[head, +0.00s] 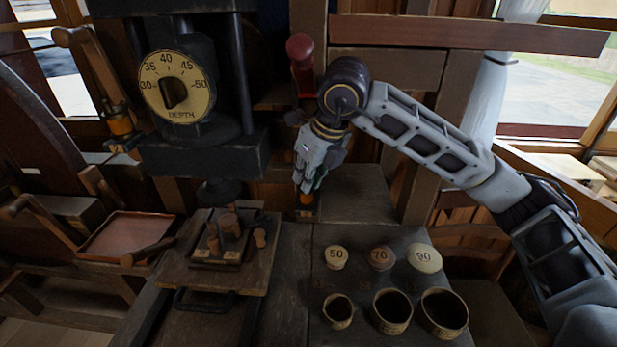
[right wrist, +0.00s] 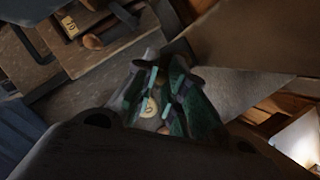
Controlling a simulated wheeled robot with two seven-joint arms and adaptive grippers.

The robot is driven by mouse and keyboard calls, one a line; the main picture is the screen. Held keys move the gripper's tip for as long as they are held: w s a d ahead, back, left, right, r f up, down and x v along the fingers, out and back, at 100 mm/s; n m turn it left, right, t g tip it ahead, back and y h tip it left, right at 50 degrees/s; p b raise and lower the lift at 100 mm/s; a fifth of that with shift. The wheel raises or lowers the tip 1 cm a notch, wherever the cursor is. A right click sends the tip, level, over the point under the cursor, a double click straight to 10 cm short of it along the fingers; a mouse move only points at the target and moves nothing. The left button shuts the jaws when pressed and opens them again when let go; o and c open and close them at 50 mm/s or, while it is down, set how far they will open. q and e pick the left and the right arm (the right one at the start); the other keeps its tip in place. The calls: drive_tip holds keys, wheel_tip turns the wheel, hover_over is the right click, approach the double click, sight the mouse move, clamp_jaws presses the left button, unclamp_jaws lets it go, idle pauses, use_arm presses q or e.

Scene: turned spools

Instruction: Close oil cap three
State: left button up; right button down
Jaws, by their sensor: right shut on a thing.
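My right gripper (head: 313,180) reaches down at the middle, just above a small amber oil cup (head: 305,201) with a yellow label plate at its foot (head: 304,212). The cup's top is hidden behind the fingers, so I cannot see whether its cap is open or closed. In the right wrist view the green-padded fingers (right wrist: 160,100) are close together on something mostly hidden. A pale round disc with a mark (right wrist: 150,107) shows between them. Another amber oil cup (head: 121,123) stands at the left with its own plate (head: 123,144). My left gripper is out of view.
A red-knobbed lever (head: 301,55) stands behind the gripper. The dark press with a DEPTH dial (head: 177,86) is left. Caps marked 50 (head: 336,257), 70 (head: 381,258) and 90 (head: 424,257) sit behind three round cups (head: 391,328). A reddish tray (head: 125,232) lies left.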

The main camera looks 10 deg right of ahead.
drive_tip(key=shift+w+r, duration=0.1)
drive_tip(key=shift+r, duration=0.05)
drive_tip(key=c, duration=1.4)
unclamp_jaws()
drive_tip(key=shift+c, duration=0.2)
drive_tip(key=shift+s+r, duration=0.2)
drive_tip(key=shift+r, duration=0.3)
drive_tip(key=s+d+r, duration=0.3)
drive_tip(key=s+d, duration=0.3)
drive_tip(key=s, duration=0.6)
drive_tip(key=shift+d+r, duration=0.2)
drive_tip(key=shift+d, duration=0.05)
